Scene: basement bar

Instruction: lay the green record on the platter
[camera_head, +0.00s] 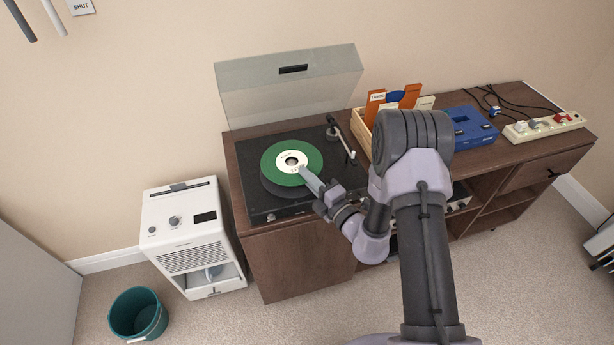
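The green record (272,168) has a pale label with a central hole and is over the turntable (248,205). The dark platter (280,190) shows as a crescent below the record's near edge; the rest is hidden. My gripper (309,177) reaches in from the lower right, with one finger lying over the record from its rim to the label. The other finger is hidden, apparently under the record, so the gripper looks shut on it. The record looks flat and slightly above the platter; the exact gap cannot be told.
The turntable's clear lid (290,88) stands open behind. The tonearm (343,143) is right of the record. A wooden record crate (361,131), a blue device (470,128) and a power strip (545,127) are farther right. A white dehumidifier (190,235) stands left of the cabinet (300,262).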

